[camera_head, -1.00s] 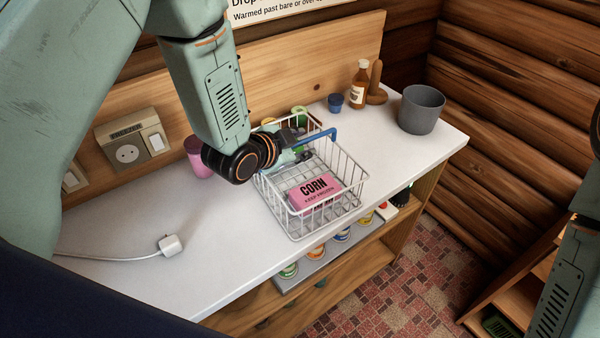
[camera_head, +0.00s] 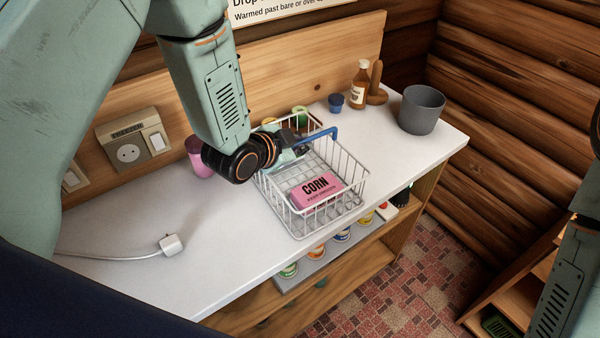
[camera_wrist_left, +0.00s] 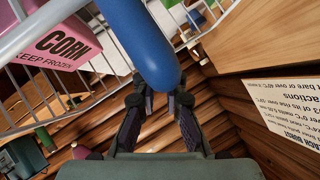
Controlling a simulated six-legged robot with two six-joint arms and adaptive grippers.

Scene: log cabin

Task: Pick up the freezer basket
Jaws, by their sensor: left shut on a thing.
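The freezer basket (camera_head: 347,207) is white wire with a blue handle (camera_head: 321,134). It is at the front edge of the white counter; I cannot tell whether its base touches the top. A pink corn box (camera_head: 316,190) lies inside it. My left gripper (camera_head: 293,145) is at the back of the basket, shut on the blue handle; its fingertips are partly hidden in the head view. In the left wrist view the two fingers (camera_wrist_left: 161,101) close at the blue handle (camera_wrist_left: 146,40), with the corn box (camera_wrist_left: 62,42) beside it. My right gripper is out of view.
On the white counter (camera_head: 130,225) stand a grey pot (camera_head: 421,109), a brown bottle (camera_head: 359,82), a blue cup (camera_head: 335,103) and a pink cup (camera_head: 199,158). A white plug (camera_head: 171,245) lies at left. Several tubs sit on the shelf below. The wooden backboard is close behind.

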